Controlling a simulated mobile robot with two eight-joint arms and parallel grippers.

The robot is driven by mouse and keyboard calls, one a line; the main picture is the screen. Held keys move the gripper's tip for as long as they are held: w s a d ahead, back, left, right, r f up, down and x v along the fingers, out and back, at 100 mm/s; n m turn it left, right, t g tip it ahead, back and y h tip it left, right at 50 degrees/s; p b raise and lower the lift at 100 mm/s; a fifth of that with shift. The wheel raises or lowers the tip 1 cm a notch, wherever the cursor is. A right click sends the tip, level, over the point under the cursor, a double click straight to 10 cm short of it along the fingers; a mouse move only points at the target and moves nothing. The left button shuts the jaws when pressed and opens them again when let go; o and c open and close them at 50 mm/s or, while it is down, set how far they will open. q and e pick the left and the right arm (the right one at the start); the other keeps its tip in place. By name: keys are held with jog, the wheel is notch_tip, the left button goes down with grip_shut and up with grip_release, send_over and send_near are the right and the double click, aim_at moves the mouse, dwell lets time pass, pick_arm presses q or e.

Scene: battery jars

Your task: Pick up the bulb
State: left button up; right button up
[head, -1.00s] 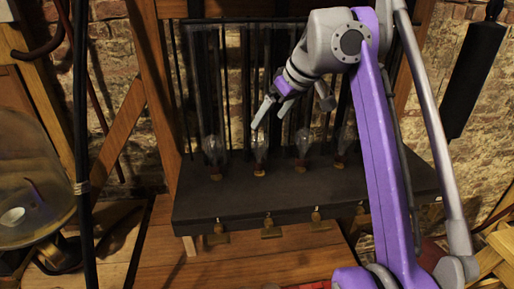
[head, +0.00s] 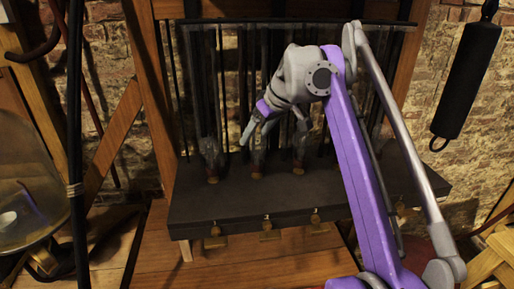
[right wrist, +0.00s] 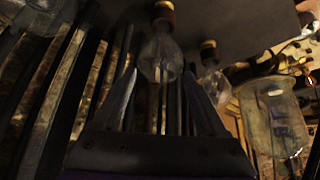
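Clear glass bulbs stand in a row on a dark shelf (head: 235,205), each on a small brass-coloured base. One bulb (head: 211,158) is at the left, and another (head: 257,162) is just below my right gripper (head: 257,132). A third bulb (head: 300,150) is to the right of it. My right gripper is open. In the right wrist view its two fingers (right wrist: 162,95) are spread, and a bulb (right wrist: 160,58) with a red and brass base shows between them. I cannot tell whether the fingers touch it. A neighbouring bulb (right wrist: 213,85) is outside the fingers. My left gripper is out of view.
Dark vertical rods stand behind the bulbs in a wooden frame (head: 150,85). A large glass jar (head: 28,200) is at the left, and a glass jar (right wrist: 275,125) shows at the right in the wrist view. A black cylinder (head: 467,80) hangs at the right. My right arm hides the shelf's right part.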

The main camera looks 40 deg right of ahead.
grip_shut()
